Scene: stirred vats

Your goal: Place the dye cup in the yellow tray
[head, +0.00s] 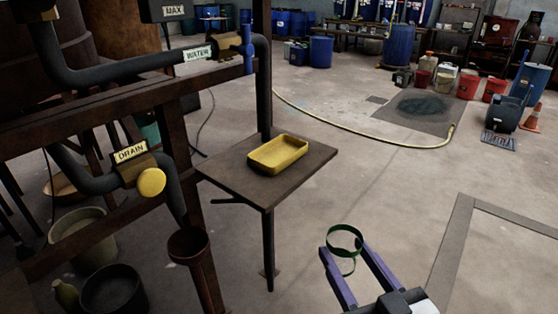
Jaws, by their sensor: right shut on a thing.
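The dye cup (343,227) appears as a green-rimmed round thing between the fingers of my right gripper (346,254); the floor shows through its middle. My right gripper is shut on it, at the lower right of the head view, above the floor and apart from the table. The yellow tray (279,166) is a shallow, empty rectangular tray. It lies on a small brown table (232,174), up and to the left of the gripper. My left gripper is not in view.
Left of the table stands a rusty frame with dark pipes, a yellow drain knob (151,182) and a blue valve handle (248,50). A brown cup-like vessel (188,246) is near the table's front left. A yellow hose (350,132) lies behind. Floor between gripper and table is clear.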

